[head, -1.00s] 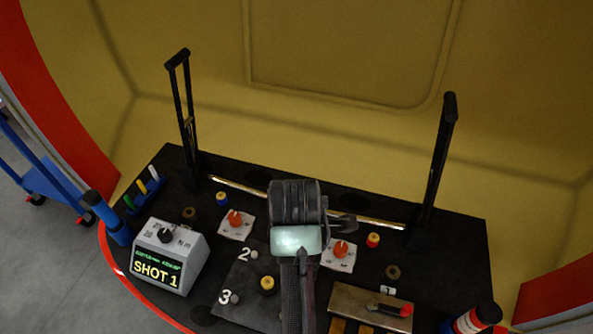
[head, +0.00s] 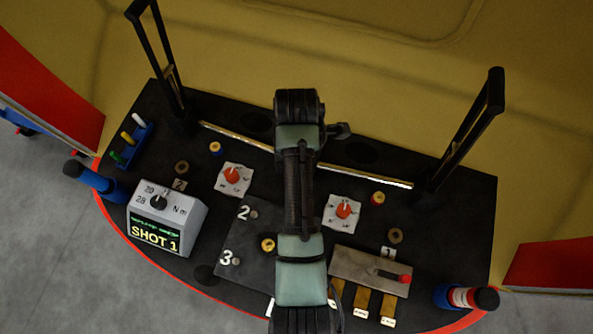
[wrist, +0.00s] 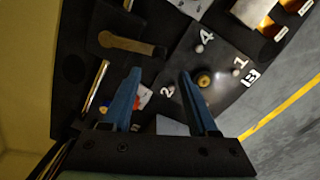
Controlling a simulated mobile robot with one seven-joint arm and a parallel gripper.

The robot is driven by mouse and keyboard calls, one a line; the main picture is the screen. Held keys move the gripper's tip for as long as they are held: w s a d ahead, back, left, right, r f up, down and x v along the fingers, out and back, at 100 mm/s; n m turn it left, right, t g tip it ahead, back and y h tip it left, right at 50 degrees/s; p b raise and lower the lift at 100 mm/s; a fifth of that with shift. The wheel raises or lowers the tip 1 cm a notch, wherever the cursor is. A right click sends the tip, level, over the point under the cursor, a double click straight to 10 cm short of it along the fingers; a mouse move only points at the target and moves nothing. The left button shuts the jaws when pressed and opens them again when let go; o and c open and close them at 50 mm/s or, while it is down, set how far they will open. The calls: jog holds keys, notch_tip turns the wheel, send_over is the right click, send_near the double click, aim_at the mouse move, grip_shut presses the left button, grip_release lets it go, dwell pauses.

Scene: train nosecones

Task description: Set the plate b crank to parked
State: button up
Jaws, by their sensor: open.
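My gripper (wrist: 160,72) is open and empty in the wrist view, its two blue fingers spread above the table. A dark plate (wrist: 217,105) with numbers, bolts and a brass knob lies beyond the right finger. A "B" label (wrist: 250,77) stands by its edge. An olive-brown bar (wrist: 128,43) with a rounded end lies past the left fingertip, apart from it. It looks like the crank, but I cannot tell surely. It is not visible in the head view, where my arm covers the middle. The numbered plate also shows in the head view (head: 233,277).
Two orange knobs (head: 233,174) (head: 344,209) sit on white plates either side of my arm. Tall black handles (head: 155,55) (head: 470,130) rise at both ends. A grey display box (head: 168,217) stands left, a metal block with a red-tipped lever (head: 370,272) right.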

notch_tip(320, 180, down, 8)
jog(key=shift+w+r, duration=0.1)
grip_shut()
dwell(0.5)
dwell(1.0)
